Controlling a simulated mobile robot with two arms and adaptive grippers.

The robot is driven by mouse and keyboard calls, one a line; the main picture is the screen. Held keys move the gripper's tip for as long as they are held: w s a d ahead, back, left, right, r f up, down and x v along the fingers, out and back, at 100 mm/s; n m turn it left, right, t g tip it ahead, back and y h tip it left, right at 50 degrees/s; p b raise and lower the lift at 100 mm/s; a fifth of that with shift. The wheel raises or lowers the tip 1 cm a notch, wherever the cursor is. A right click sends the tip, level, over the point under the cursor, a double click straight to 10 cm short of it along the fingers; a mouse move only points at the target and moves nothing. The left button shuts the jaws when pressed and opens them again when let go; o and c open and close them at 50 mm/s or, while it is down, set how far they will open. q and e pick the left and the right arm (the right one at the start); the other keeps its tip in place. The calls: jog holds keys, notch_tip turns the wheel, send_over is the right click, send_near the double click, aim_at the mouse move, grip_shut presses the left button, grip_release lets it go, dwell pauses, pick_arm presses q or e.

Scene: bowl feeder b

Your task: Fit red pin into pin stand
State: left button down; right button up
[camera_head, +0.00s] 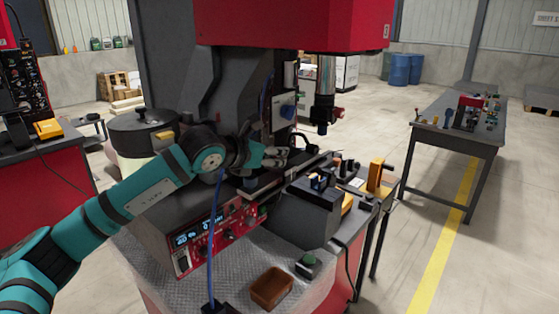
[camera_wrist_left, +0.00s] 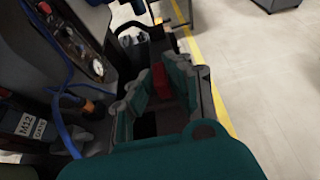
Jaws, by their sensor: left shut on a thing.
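My left gripper (camera_head: 284,155) reaches in from the left over the machine bench, in front of the press column. In the left wrist view the gripper (camera_wrist_left: 160,88) is shut on the red pin (camera_wrist_left: 160,78), which shows as a short red block between the two teal fingers. The pin's lower part is hidden by the fingers. In the head view I cannot make out the pin. I cannot tell for certain which fixture is the pin stand; several small dark upright parts (camera_head: 346,166) stand to the right of the gripper. My right gripper is not in view.
A grey angled block (camera_head: 306,215) stands right of the gripper, with an orange fixture (camera_head: 378,176) beyond it. A black-lidded pot (camera_head: 143,125) is at left. A brown tray (camera_head: 271,287) and a green button (camera_head: 308,260) are at the front. The press head (camera_head: 324,90) hangs above.

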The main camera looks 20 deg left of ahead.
pick_arm(q)
jog(key=shift+r, duration=0.1)
jog(key=shift+r+b, duration=0.5)
notch_tip(320, 180, up, 2)
jog(key=shift+r+b, duration=0.2)
jog(key=shift+b, duration=0.6)
jog(key=s+d+r+b, duration=0.2)
jog(key=s, duration=0.5)
jog(key=s+d+r+b, duration=0.2)
jog(key=s+r, duration=0.1)
jog(key=s, duration=0.5)
jog(key=shift+s+d+b, duration=0.15)
jog(key=shift+d+b, duration=0.15)
jog(key=shift+b, duration=0.05)
